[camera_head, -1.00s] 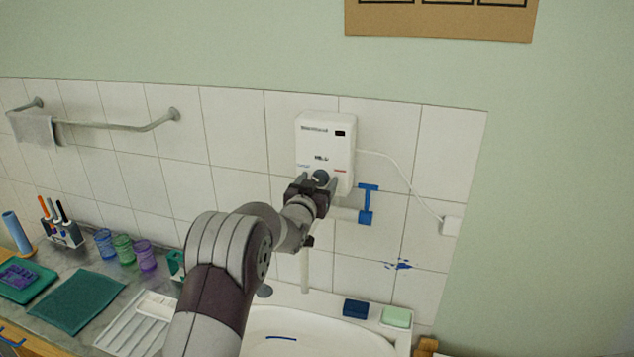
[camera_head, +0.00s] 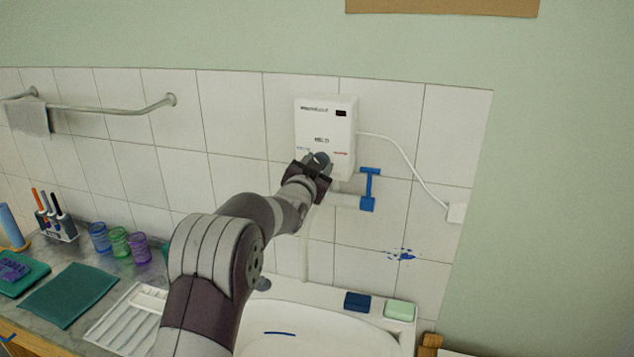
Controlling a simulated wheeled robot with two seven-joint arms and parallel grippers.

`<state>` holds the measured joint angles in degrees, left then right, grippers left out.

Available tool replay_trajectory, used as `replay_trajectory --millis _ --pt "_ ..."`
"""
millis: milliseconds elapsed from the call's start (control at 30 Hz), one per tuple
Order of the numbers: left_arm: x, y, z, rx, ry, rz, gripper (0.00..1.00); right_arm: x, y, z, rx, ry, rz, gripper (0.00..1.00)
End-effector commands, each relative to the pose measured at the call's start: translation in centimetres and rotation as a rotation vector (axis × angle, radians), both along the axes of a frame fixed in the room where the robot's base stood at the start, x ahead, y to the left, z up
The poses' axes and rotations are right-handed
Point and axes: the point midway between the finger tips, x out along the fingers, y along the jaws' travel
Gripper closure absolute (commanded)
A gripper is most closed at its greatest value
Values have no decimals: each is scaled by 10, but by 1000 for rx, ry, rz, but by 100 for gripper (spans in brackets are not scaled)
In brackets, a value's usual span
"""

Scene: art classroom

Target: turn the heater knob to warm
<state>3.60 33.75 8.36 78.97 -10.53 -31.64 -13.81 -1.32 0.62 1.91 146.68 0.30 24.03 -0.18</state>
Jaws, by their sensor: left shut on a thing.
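The white heater (camera_head: 326,122) hangs on the tiled wall above the sink. It has a small dark display at its upper right, with a faint red sign there, and printed marks too small to read. A blue mark and a red mark flank its dark grey knob (camera_head: 322,158) near the lower edge. My left gripper (camera_head: 318,164) is at the knob and shut on it, seen from behind and tilted; its fingers hide part of the knob. Which way the knob points cannot be told. My right gripper is not in view.
A blue tap handle (camera_head: 369,188) sticks out just right of my gripper. The white sink (camera_head: 300,318) is below, with a dark blue sponge (camera_head: 357,302) and a green soap (camera_head: 400,309) on its rim. Jars (camera_head: 119,242) stand at left.

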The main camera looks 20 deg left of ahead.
Motion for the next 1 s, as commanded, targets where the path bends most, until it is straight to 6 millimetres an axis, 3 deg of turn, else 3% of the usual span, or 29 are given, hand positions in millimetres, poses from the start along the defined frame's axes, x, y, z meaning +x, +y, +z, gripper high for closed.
replay_trajectory --millis 33,400,1000 --pt "0 0 -12 40 1 1 86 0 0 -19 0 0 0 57" --pt "0 1 -11 392 -9 2 86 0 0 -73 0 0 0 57" --pt "0 2 -5 963 -27 3 86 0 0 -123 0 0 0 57"
